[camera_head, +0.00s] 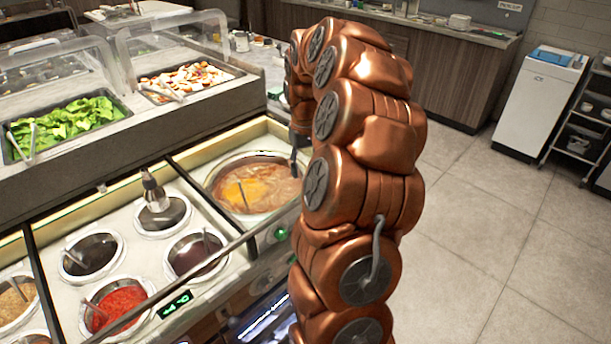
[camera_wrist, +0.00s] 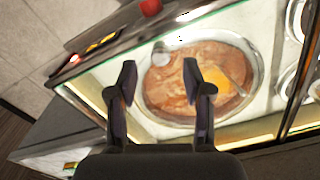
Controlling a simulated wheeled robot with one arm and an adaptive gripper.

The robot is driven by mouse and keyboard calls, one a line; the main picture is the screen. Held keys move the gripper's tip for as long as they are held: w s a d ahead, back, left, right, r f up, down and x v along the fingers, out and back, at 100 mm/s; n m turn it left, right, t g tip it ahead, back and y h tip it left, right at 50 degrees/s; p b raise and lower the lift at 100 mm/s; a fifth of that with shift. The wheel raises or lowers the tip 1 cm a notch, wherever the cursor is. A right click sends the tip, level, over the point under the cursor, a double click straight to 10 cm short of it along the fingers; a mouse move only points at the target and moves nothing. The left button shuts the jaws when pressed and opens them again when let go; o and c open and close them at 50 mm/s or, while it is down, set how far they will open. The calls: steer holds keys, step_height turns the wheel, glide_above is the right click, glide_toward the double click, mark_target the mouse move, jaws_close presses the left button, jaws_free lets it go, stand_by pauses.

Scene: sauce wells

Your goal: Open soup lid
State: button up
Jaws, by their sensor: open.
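The soup pot (camera_head: 252,187) is a round metal-rimmed well at the right end of the counter, holding brown-orange soup with a yellow patch. It also shows in the wrist view (camera_wrist: 205,122). I cannot tell whether a clear lid covers it; no solid lid shows. A small grey round part (camera_wrist: 161,57) sits at the pot's edge; I cannot tell whether it is a lid knob or a utensil. My gripper (camera_wrist: 159,68) is open and empty, its fingers in front of the pot in the wrist view. In the head view my arm hides most of it beside the pot's right edge.
Sauce wells, including a red one (camera_head: 117,302), fill the counter left of the pot. A metal dispenser-like piece (camera_head: 154,192) stands over one well. Salad trays (camera_head: 70,120) with clear guards stand behind. Open floor (camera_head: 490,230) lies to the right.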

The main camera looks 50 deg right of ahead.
steer(key=shift+f+p, duration=0.3)
steer(key=shift+f, duration=1.7)
jaws_close()
